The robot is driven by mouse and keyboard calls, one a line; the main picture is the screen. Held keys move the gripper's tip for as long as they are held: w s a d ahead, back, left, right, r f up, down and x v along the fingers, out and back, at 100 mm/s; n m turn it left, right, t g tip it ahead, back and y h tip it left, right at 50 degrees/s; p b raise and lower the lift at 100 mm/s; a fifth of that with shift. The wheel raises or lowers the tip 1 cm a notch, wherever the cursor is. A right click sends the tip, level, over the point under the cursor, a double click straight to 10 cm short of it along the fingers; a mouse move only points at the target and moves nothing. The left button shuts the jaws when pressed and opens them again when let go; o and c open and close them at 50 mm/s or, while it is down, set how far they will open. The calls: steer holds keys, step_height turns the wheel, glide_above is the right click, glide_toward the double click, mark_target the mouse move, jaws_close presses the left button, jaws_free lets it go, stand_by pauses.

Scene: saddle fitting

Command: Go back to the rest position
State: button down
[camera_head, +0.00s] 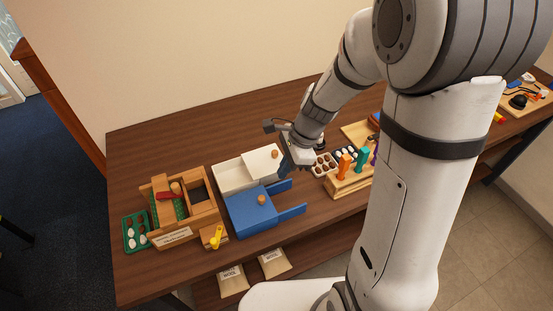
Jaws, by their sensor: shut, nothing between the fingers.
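My gripper (284,162) hangs from my arm above the middle of the table, pointing down. It is shut and empty, close to the right side of the white box. Whether it touches the box or the blue part beside it, I cannot tell. My arm covers much of the right half of the view and hides part of the table.
The brown table (140,190) holds a wooden box (207,214), a green tray (137,244), a white box (232,176), a blue box (248,213) and a wooden rack (347,187) with coloured handles. The table's back left is clear.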

steer(key=shift+d+r, duration=0.1)
steer(key=shift+r, duration=0.1)
steer(key=s+d+r+n+t+h+b, duration=0.4)
steer(key=s+d+r+n, duration=0.6)
steer(key=n, duration=0.5)
steer(key=shift+s+r+n, duration=0.2)
steer(key=shift+s+n, duration=0.1)
steer(key=shift+s, duration=0.75)
steer(key=shift+w, duration=0.1)
